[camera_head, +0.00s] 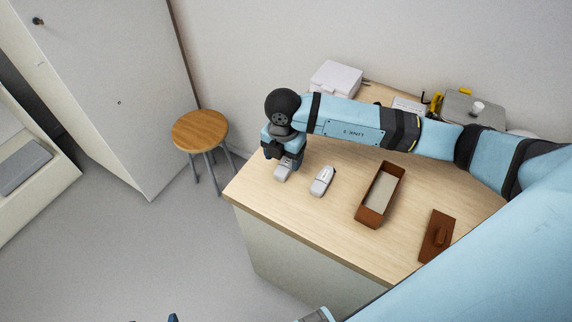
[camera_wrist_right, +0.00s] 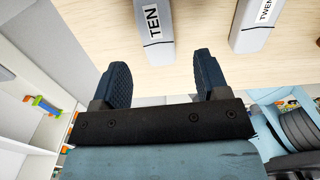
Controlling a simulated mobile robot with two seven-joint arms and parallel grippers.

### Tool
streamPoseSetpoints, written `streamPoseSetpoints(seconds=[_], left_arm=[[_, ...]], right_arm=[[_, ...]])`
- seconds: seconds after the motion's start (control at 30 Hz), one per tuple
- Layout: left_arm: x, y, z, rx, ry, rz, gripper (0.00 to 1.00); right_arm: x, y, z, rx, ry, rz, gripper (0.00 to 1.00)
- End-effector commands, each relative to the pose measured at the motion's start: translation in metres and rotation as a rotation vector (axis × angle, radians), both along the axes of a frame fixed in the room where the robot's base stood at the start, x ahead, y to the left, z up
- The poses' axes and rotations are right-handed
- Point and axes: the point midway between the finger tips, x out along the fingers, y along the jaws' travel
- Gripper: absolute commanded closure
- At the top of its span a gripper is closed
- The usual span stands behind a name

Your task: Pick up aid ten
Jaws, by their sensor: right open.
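Aid ten is a small grey device with a white label reading TEN. It lies on the wooden bench top near its left corner (camera_head: 283,172) and shows in the right wrist view (camera_wrist_right: 157,50). My right gripper (camera_head: 276,154) is open above the far end of aid ten, pointing down. In the right wrist view its two dark blue fingers (camera_wrist_right: 160,66) are apart, with aid ten's near end in line with the gap. Contact cannot be told. Small dark tips at the bottom edge of the head view may be my left gripper (camera_head: 173,318), mostly cut off.
A second grey aid, labelled TWENTY in the wrist view (camera_wrist_right: 252,35), lies right of aid ten (camera_head: 322,181). An open brown box (camera_head: 363,213) and a brown lid (camera_head: 437,236) lie further right. A white box (camera_head: 336,78) stands behind. A round stool (camera_head: 200,130) is left of the bench.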

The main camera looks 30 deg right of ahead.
Motion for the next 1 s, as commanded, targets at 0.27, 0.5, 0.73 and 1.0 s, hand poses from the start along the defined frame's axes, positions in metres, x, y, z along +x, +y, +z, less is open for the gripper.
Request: streamPoseSetpoints(seconds=[0.27, 0.5, 0.73, 1.0], left_arm=[[0.0, 0.0, 0.011, 0.0, 0.0, 0.0, 0.12], [0.0, 0.0, 0.011, -0.001, 0.0, 0.001, 0.12], [0.0, -0.001, 0.011, -0.001, 0.0, 0.0, 0.12], [0.0, -0.001, 0.011, -0.001, 0.0, 0.0, 0.12]], right_arm=[[-0.001, 0.003, -0.039, 0.001, 0.003, -0.001, 0.32], [-0.001, 0.003, -0.047, 0.001, 0.0, 0.0, 0.32], [-0.001, 0.003, -0.047, 0.002, 0.0, 0.0, 0.66], [-0.001, 0.003, -0.046, 0.002, 0.0, 0.0, 0.86]])
